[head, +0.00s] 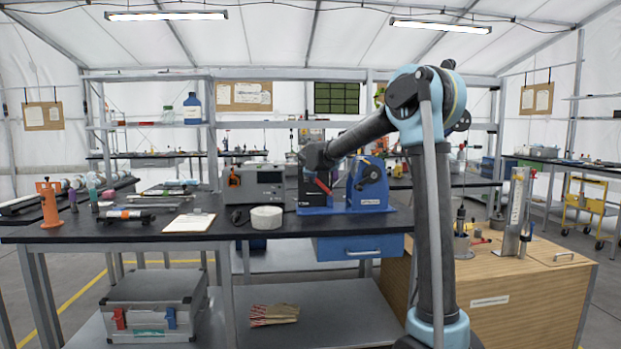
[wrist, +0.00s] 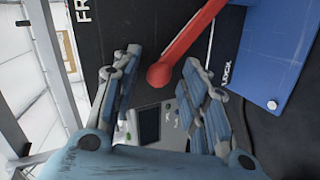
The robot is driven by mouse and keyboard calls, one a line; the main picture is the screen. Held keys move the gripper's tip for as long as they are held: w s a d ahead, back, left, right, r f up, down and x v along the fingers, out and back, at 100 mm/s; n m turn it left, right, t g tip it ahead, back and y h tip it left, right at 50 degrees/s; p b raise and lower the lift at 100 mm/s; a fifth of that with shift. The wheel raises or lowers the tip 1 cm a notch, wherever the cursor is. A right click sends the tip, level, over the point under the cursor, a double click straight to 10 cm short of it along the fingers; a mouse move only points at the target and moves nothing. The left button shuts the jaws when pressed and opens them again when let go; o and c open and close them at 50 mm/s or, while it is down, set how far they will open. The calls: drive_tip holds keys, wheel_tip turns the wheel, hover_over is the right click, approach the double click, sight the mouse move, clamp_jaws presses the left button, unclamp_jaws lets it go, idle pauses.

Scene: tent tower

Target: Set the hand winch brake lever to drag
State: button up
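The hand winch (head: 371,193) is blue and stands on the black bench, right of the middle in the head view. Its red brake lever (head: 323,187) shows in front of a dark plate. In the wrist view the red lever (wrist: 193,40) runs from the top right down to a rounded end between my fingertips. Partial lettering "FR" shows at the upper left of the dark plate and "LOCK" at the right. My gripper (wrist: 160,66) is open around the lever's end, with gaps visible on both sides. My gripper's fingers are hard to make out in the head view.
A grey instrument box (head: 262,184) stands just left of the winch. A white tape roll (head: 266,217) and a clipboard (head: 190,222) lie on the bench (head: 120,233). A blue drawer (head: 360,248) hangs below. A wooden cabinet (head: 530,285) stands at the right.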

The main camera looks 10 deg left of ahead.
drive_tip(key=v, duration=1.2)
drive_tip(key=shift+d, duration=0.1)
drive_tip(key=s+d+f+m+g+h, duration=0.25)
drive_tip(key=s+d+f+m, duration=0.35)
drive_tip(key=s+d, duration=0.5)
drive_tip(key=s+d+f+m+g+h, duration=0.1)
drive_tip(key=s+d+f+m+g, duration=0.2)
drive_tip(key=s+d+f, duration=0.8)
drive_tip(key=s+d+f+m+g+y, duration=0.1)
drive_tip(key=s+d+f+m, duration=0.3)
drive_tip(key=s+f, duration=0.4)
drive_tip(key=s+d+f+m+g+y, duration=0.1)
drive_tip(key=s+d+f+m+g, duration=0.3)
drive_tip(key=s+f, duration=0.5)
drive_tip(key=s, duration=0.8)
